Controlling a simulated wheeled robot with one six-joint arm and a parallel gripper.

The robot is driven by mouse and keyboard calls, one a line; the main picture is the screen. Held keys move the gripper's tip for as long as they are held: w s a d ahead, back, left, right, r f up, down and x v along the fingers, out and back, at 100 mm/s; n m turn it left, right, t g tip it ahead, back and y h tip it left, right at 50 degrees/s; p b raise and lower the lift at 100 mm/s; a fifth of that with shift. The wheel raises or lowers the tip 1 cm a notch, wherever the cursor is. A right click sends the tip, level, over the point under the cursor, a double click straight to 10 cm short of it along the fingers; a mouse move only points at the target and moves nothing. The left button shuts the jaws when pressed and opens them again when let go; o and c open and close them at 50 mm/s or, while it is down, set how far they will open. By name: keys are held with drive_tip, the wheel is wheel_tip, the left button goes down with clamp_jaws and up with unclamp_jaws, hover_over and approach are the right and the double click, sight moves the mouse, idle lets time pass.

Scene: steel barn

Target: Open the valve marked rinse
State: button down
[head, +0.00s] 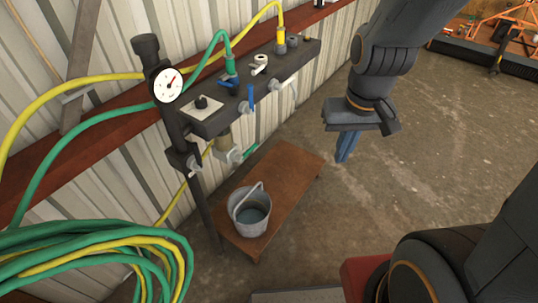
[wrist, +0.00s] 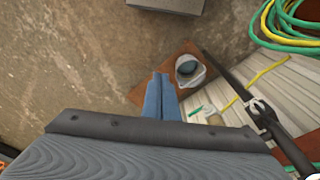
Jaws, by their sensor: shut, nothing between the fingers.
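A dark manifold block (head: 260,97) is fixed along the wall, with several handles on it. A blue handle (head: 229,84) lies on its top, and a blue lever (head: 249,100) hangs at its front. A white round handle (head: 260,65) is on top, and a pale lever (head: 284,84) is on the front further right. I can read no marking, so I cannot tell which valve is rinse. My gripper (head: 343,158) is shut and empty, pointing down to the right of the manifold and apart from it. Its blue fingers (wrist: 162,82) are together in the wrist view.
A grey bucket (head: 249,211) with liquid stands on a low wooden bench (head: 284,188) below the manifold. A post carries a gauge (head: 167,85) at its left. Coiled green and yellow hoses (head: 95,255) fill the lower left. The concrete floor (head: 420,160) at right is clear.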

drive_tip(key=shift+d, duration=0.15)
drive_tip(key=shift+f, duration=0.1)
drive_tip(key=w+a+f+m+g+y+b, duration=0.1)
drive_tip(key=w+a+f+m+y+b, duration=0.2)
drive_tip(key=a+f+m+b, duration=0.45)
drive_tip(key=w+a+f+m+g+y+b, duration=0.1)
drive_tip(key=w+a+f+m+y+b, duration=0.3)
drive_tip(key=f, duration=0.6)
drive_tip(key=w+f+m+t+y+b, duration=0.1)
drive_tip(key=w+f+m+t+b, duration=0.3)
drive_tip(key=w+f+m, duration=0.3)
drive_tip(key=w+f+m+t+y+b, duration=0.1)
drive_tip(key=w+f+m+t+b, duration=0.3)
drive_tip(key=w+f+m+b, duration=0.3)
drive_tip(key=w, duration=0.5)
drive_tip(key=shift+a, duration=0.4)
drive_tip(key=shift+w, duration=0.1)
